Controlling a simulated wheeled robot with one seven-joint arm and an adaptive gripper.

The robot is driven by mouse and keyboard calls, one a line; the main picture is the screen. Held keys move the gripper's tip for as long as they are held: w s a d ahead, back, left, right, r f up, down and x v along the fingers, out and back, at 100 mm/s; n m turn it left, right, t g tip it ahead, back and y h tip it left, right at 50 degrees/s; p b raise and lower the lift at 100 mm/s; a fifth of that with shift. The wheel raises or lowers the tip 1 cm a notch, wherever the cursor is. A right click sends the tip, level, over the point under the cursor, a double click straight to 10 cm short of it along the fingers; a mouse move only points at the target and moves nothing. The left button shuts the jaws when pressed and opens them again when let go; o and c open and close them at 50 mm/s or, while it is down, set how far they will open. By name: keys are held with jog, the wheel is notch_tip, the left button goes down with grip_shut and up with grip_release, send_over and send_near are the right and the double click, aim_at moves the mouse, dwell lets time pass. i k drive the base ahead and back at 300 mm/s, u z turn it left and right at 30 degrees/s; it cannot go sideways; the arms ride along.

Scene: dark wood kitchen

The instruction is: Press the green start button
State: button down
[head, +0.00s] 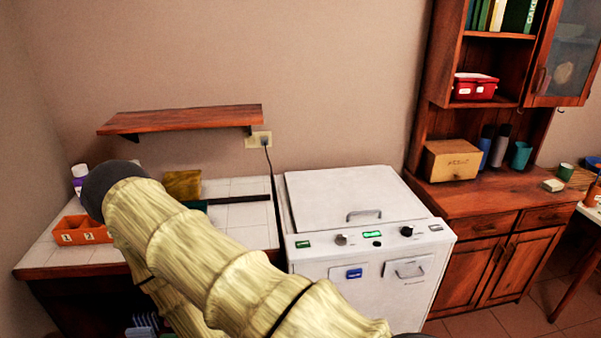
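A white machine (330,296) with a lid and a metal handle stands in the middle of the head view. Its sloped front panel has a green rectangle (303,244) at the left and a lit green display (373,234) near the middle. A small dark green round spot (377,243) sits just below the display. Which green part is the start button is too small to tell. My pale, ringed arm crosses the lower left, left of and in front of the machine. My gripper is out of view.
A tiled counter at the left holds an orange tray (80,236) and a purple-capped bottle (80,174). A wooden shelf (185,119) hangs above. A wooden cabinet (480,225) stands right of the machine. The space above the machine's lid is clear.

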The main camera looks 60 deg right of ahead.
aim_at(302, 244)
jog(key=z, duration=0.05)
jog(key=k, duration=0.8)
jog(key=z, duration=1.1)
jog(key=i, duration=0.5)
jog(key=u, duration=0.1)
